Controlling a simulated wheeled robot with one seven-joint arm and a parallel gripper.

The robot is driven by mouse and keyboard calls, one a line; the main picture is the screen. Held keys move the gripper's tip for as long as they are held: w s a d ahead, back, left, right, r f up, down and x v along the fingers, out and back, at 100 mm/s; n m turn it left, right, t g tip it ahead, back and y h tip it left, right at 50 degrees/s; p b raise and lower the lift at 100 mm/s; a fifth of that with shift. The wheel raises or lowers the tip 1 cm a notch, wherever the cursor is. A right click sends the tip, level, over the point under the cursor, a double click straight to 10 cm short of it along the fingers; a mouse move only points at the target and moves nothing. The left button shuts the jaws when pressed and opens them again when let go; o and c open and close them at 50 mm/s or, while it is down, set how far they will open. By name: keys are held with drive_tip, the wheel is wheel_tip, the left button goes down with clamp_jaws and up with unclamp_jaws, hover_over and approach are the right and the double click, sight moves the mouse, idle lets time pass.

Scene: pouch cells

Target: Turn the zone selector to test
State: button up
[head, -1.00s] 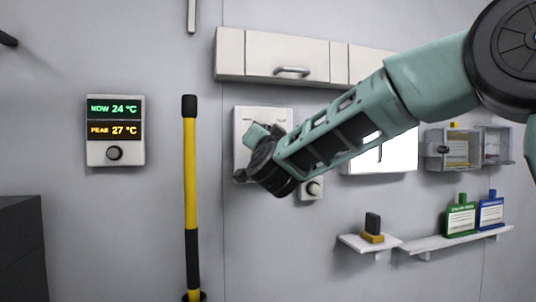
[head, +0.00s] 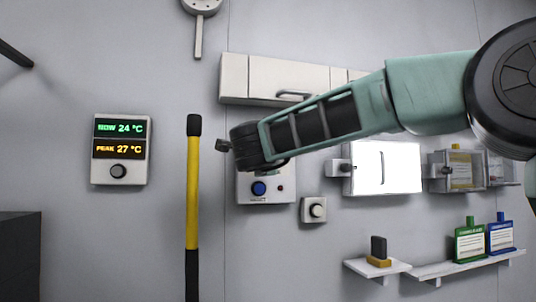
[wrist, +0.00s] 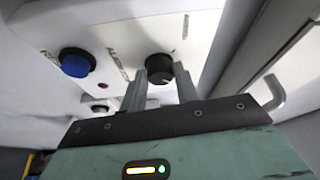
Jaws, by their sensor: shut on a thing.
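The zone selector appears to be the black round knob (wrist: 159,62) on a white wall panel (wrist: 125,30) in the wrist view. My gripper (wrist: 162,76) has one finger on each side of this knob and is shut on it. The setting the knob points to cannot be read; the printed labels are too small and blurred. In the head view, the panel (head: 246,190) shows only its lower part, and my dark wrist hides the knob and the fingers.
A cabinet (head: 285,77) with a bar handle is just above. A small box with a knob (head: 317,210) is below right. A yellow-black pole (head: 192,200) stands left.

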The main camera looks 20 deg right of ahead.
drive_tip(key=shift+m+g, duration=0.3)
drive_tip(key=shift+m, duration=0.3)
drive_tip(key=o, duration=1)
drive_tip(key=shift+c, duration=0.2)
drive_tip(key=b+v, duration=0.5)
drive_tip(key=v, duration=1.2)
drive_tip(key=shift+s, duration=0.2)
